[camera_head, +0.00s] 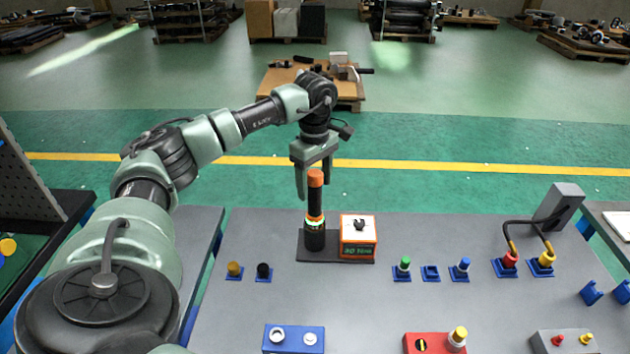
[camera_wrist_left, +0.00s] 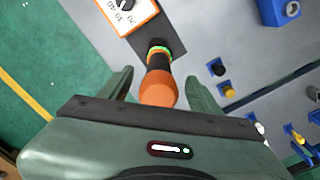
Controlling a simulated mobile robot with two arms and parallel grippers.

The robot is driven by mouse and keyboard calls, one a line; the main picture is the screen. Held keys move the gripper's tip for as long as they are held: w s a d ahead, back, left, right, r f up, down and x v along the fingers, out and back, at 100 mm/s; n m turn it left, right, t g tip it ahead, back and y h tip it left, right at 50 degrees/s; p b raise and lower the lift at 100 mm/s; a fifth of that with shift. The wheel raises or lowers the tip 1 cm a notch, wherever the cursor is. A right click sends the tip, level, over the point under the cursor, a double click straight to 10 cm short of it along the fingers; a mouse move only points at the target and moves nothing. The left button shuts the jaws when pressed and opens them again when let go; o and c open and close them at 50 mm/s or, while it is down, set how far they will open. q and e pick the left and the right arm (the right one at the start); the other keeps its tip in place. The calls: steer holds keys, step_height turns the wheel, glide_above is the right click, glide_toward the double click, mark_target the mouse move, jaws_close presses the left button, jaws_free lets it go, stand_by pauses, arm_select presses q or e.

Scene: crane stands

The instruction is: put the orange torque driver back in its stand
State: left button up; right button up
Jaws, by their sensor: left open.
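The orange torque driver (camera_head: 315,193) stands upright in its stand (camera_head: 314,238), a dark cup on a dark base plate, with a green ring glowing where they meet. The orange-and-white box with a dial (camera_head: 358,236) sits on the same plate. In the left wrist view the driver's orange handle end (camera_wrist_left: 158,90) points towards my gripper, and the glowing ring (camera_wrist_left: 159,48) shows behind it. My left gripper (camera_head: 316,190) is open above the stand, its fingers around the upper handle, apart from it in the wrist view (camera_wrist_left: 155,88). My right gripper is not in view.
The grey table (camera_head: 450,240) holds blue holders with green, blue, yellow and black knobs, a red connector (camera_head: 508,262) and yellow connector (camera_head: 543,262) with cables, and a blue block (camera_head: 293,340) in front. The table area right of the stand is partly clear.

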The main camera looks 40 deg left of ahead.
mark_target(315, 173)
arm_select(q)
steer(key=shift+r+p, duration=1.95)
steer(key=shift+r, duration=0.7)
steer(key=shift+w+r+b, duration=0.1)
steer(key=shift+r+b, duration=0.2)
steer(key=shift+r, duration=0.1)
step_height(315, 173, up, 6)
steer(key=shift+r+b, duration=0.15)
steer(key=shift+b, duration=0.65)
steer(key=shift+r, duration=0.3)
